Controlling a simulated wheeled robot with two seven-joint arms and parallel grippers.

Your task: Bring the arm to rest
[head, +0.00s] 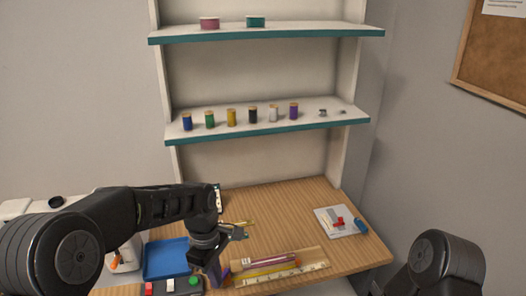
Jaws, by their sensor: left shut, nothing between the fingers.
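My left arm comes in from the left and bends down at the wrist over the wooden desk (300,212). My left gripper (238,233) is above the left part of the desk, shut and with nothing in it. It is to the right of a blue tray (165,258) and behind a wooden tray (283,268) with long tools and a ruler. My right arm shows only as a dark link at the bottom right; its gripper is out of view.
Shelves (265,31) stand behind the desk; the lower shelf (270,126) holds several thread spools (231,117). A pale pad (339,221) with red and blue items lies at the desk's right. A white sewing machine (122,255) is partly hidden behind my left arm. The desk's middle is clear.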

